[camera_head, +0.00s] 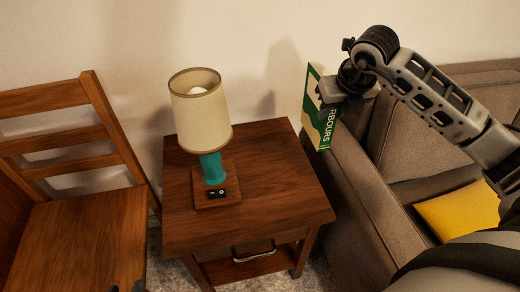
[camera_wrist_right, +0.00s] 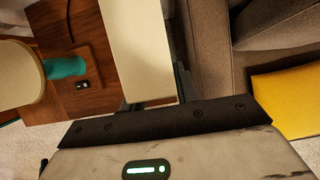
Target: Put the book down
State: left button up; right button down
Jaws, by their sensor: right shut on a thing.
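The green and white book (camera_head: 311,110) is upright in the head view, over the gap between the side table and the sofa arm. Letters reading "RBOURS" show on one face. My right gripper (camera_head: 336,92) is shut on the book. In the right wrist view the book (camera_wrist_right: 140,45) is a pale block between the two fingers (camera_wrist_right: 155,104). The wooden side table (camera_head: 268,160) stands left of the book. Only a small dark tip of my left gripper (camera_head: 128,287) shows at the bottom edge; its jaws cannot be made out.
A lamp (camera_head: 202,115) with a cream shade and teal stem stands on the left part of the tabletop. The table's right part is clear. A wooden chair (camera_head: 85,225) is at left. A brown sofa (camera_head: 365,200) with a yellow cushion (camera_head: 455,212) is at right.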

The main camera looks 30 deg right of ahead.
jog(key=w+a+f, duration=0.7)
jog(key=w+f, duration=0.2)
jog(key=f, duration=0.3)
jog(key=shift+w, duration=0.3)
jog(key=c, duration=1)
grip_release()
jog(key=shift+c, duration=0.2)
